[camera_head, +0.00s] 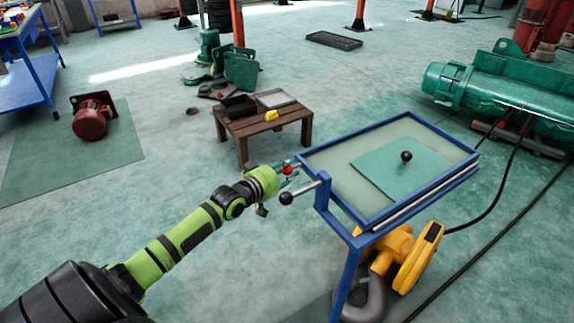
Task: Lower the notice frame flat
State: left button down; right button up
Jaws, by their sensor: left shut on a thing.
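A small dark-rimmed grey panel (276,98), which may be the notice frame, lies nearly flat on a low wooden table (262,124). My left gripper (288,176) is in front of this table, at the left corner of a blue-rimmed stand (318,182). It is shut on what looks like a small red knob (287,169); the fingers partly hide the contact. A black knob (286,198) on a short bar juts from the stand just below the gripper. My right gripper is not in view.
A black tray (238,106) and a yellow object (271,115) share the wooden table. A green mat (375,178) with a black ball (406,156) lies on the stand. A yellow machine (412,258) is below it. Dark cables cross the floor at right; the left floor is mostly open.

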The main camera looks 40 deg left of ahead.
pick_arm(q)
jog(key=shift+d+f, duration=0.15)
jog(key=shift+f, duration=0.55)
jog(key=shift+s+f, duration=0.15)
jog(key=shift+f, duration=0.05)
jog(key=c, duration=1)
grip_release()
jog(key=shift+o, duration=0.2)
jog(key=shift+r, duration=0.1)
jog(key=shift+r, duration=0.15)
jog(key=v, duration=1.1)
jog(key=shift+s+r, duration=0.2)
jog(key=shift+s, duration=0.15)
